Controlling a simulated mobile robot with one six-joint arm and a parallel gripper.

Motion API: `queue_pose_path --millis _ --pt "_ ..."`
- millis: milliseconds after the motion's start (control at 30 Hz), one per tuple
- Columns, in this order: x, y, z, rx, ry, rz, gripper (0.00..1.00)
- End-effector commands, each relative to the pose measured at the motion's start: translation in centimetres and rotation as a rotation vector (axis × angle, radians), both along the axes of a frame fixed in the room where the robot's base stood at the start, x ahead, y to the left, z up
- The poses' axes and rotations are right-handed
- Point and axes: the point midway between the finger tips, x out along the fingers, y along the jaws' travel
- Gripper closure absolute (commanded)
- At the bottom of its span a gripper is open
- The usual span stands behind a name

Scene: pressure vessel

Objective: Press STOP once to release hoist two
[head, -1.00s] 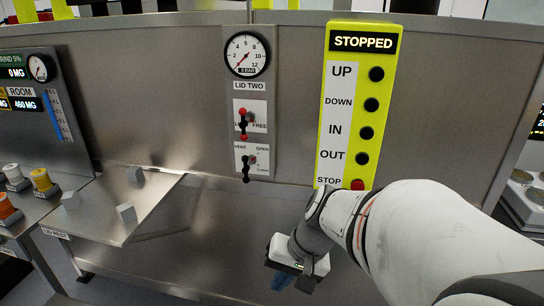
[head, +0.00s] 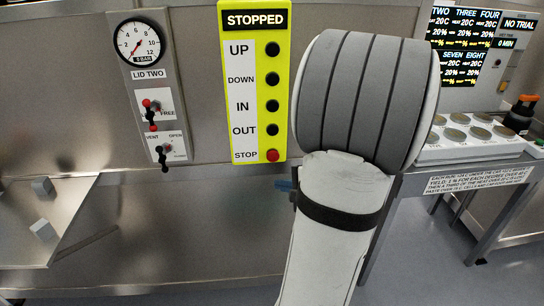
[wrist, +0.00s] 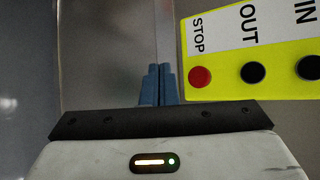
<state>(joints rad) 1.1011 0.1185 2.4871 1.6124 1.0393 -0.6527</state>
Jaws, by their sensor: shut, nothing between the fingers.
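The yellow hoist panel (head: 282,100) hangs on the metal wall, with a display on top reading STOPPED. Black buttons for UP, DOWN, IN and OUT run down it. The red STOP button (head: 273,155) is at its bottom; it also shows in the wrist view (wrist: 200,77). My gripper (wrist: 157,84) is shut and empty, its blue fingertips beside the panel's STOP end and apart from the red button in the picture. In the head view only a bit of blue fingertip (head: 284,186) shows, just below the STOP button; my arm hides the rest.
A metal shelf (head: 70,215) juts out at lower left. A bench with round pots (head: 470,135) and screens (head: 464,47) stand right.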

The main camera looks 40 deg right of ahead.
Motion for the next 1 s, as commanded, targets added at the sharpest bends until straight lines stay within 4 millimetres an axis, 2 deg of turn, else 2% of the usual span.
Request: queue_pose_path --millis 267,700,1000 --pt "0.9 -0.5 0.1 0.000 0.001 0.003 1.00" --pt "5.9 -3.6 -0.2 -0.002 0.000 0.003 1.00" --pt "7.4 -4.6 -0.1 -0.001 0.002 0.001 1.00"
